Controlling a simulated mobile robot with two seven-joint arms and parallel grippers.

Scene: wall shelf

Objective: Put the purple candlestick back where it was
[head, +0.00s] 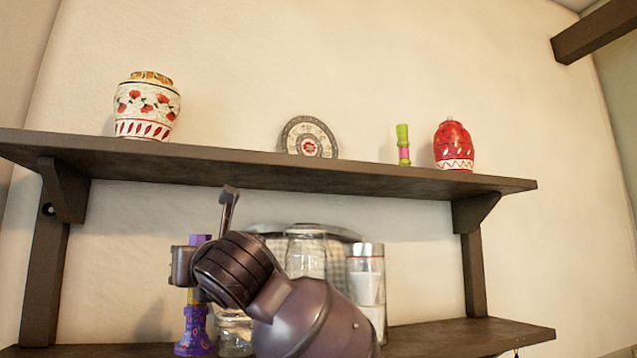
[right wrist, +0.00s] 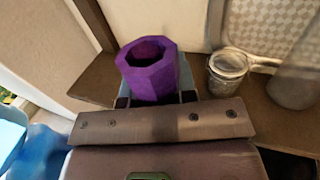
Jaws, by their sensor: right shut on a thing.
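The purple candlestick (head: 195,332) stands upright at the left part of the lower shelf (head: 455,340) in the head view. Its purple top (head: 200,239) shows above my gripper, and its middle is partly hidden by it. My right gripper (head: 185,268) is shut on the candlestick's upper part. In the right wrist view the candlestick's hollow octagonal top (right wrist: 149,70) sits between the fingers. I cannot tell whether its base touches the shelf. My left gripper is not in view.
A glass jar (head: 306,252), a white-filled canister (head: 367,285) and a small jar (right wrist: 228,68) stand right of the candlestick. The upper shelf (head: 250,172) overhead holds a floral vase (head: 147,108), a plate (head: 309,138), a green-pink candlestick (head: 403,145) and a red jar (head: 453,147).

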